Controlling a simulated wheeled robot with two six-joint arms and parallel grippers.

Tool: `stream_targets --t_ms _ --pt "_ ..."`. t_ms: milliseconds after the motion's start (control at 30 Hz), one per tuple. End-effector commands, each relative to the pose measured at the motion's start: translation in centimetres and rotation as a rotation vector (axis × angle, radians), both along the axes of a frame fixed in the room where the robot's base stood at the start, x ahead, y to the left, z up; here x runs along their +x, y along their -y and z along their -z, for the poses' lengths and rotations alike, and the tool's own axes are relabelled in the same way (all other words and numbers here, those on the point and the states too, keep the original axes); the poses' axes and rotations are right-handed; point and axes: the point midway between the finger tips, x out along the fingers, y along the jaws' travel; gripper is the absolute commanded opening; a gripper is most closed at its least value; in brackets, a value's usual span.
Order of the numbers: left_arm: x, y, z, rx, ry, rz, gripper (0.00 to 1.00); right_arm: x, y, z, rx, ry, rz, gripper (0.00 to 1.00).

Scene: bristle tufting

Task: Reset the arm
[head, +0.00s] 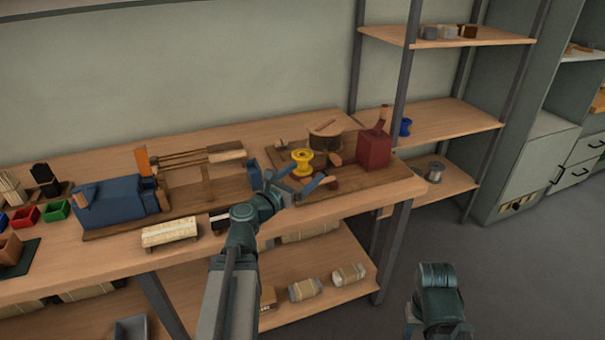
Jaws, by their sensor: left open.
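My left arm reaches up from the bottom over the front edge of the workbench (330,131). Its left gripper (297,180) is open, with its two blue fingers apart above the front left part of a wooden board (385,182). A yellow spool (302,160) stands on the board just behind the fingers. I see no object between the fingers, though small brown parts lie close below. Part of my right arm (438,295) shows at the lower right over the floor; its gripper cannot be made out.
A dark red block-shaped device (374,150) stands on the board's right. A blue machine (118,200) and a bristle-topped block (169,232) are left of my arm. Small colored bins (55,211) stand at far left. A shelf rack (445,122) is at right. Floor at lower right is clear.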

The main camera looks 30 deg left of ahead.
Motion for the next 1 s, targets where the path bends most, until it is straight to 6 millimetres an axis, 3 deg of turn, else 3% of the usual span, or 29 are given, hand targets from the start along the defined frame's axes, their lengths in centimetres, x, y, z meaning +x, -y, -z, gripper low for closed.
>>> stream_targets --t_ms 267,367,467,600,700,833,1000 --pt "0.0 0.1 0.0 0.003 0.0 0.002 1.0 0.0 0.0 0.0 0.0 0.0 0.0 0.5" --pt "0.2 1.4 0.6 0.082 -0.015 0.04 1.0 0.0 0.0 0.0 0.0 0.0 0.0 0.5" --pt "0.5 5.3 2.7 0.315 -0.048 0.163 1.0 0.0 0.0 0.0 0.0 0.0 0.0 0.5" --pt "-0.6 12.6 8.0 0.838 -0.083 0.478 1.0 0.0 0.0 0.0 0.0 0.0 0.0 0.5" --pt "-2.6 16.4 12.3 1.21 -0.072 0.75 1.0 0.0 0.0 0.0 0.0 0.0 0.0 0.5" --pt "-6.0 18.7 17.1 1.626 -0.019 1.126 1.0 0.0 0.0 0.0 0.0 0.0 0.0 0.5" --pt "-9.9 18.7 20.6 1.985 0.073 1.579 1.0 0.0 0.0 0.0 0.0 0.0 0.0 0.5"
